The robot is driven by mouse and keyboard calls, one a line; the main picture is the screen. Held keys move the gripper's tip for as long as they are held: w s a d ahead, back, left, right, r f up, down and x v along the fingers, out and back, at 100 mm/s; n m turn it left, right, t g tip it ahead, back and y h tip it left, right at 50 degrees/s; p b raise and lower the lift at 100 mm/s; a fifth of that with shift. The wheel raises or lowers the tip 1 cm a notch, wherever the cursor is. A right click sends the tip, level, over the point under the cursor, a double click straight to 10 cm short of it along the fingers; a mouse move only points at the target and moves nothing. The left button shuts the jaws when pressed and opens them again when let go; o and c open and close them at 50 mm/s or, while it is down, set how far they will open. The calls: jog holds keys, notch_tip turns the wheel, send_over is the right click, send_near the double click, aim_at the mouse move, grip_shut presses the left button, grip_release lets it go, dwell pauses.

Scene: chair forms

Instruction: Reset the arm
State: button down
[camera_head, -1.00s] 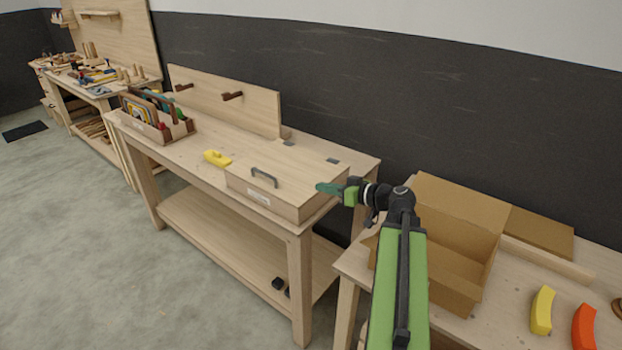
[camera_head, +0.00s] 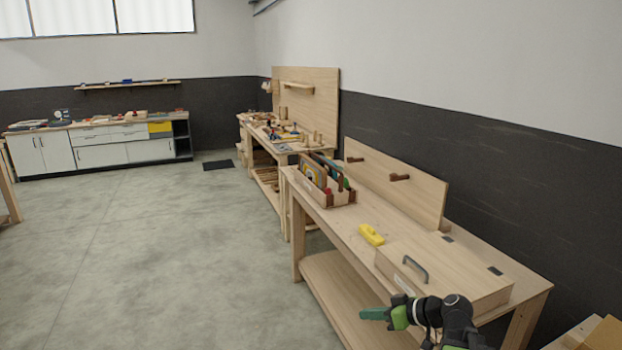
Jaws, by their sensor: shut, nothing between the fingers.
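My gripper (camera_head: 374,313) is at the lower right of the head view, at the end of my green and black arm. Its green fingers are together and hold nothing. It points left, in front of the near edge of a wooden workbench (camera_head: 340,222). A wooden box with a dark handle (camera_head: 445,272) sits on that bench, behind and above my gripper in the picture. My gripper appears apart from the box. Most of my arm is cut off by the bottom of the frame.
A yellow object (camera_head: 371,235) and a wooden carrier (camera_head: 328,190) stand on the bench. A second bench (camera_head: 290,150) is farther back. A cardboard box (camera_head: 603,334) shows at the lower right corner. White cabinets (camera_head: 100,145) line the far wall. The left floor is open.

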jog(key=s+a+f+g+h, duration=0.3)
jog(key=s+a+f+g, duration=0.15)
jog(key=a+f, duration=0.35)
jog(key=s+d+f+m+g+h, duration=0.2)
jog(key=s+d+f+m+h, duration=0.1)
jog(key=s+d+m+h, duration=0.2)
jog(key=d+m+h, duration=0.1)
jog(key=d+m, duration=0.1)
jog(key=d, duration=0.1)
jog(key=shift+s+f+m+h, duration=0.35)
jog(key=shift+f+m+h, duration=0.05)
jog(key=shift+g, duration=0.25)
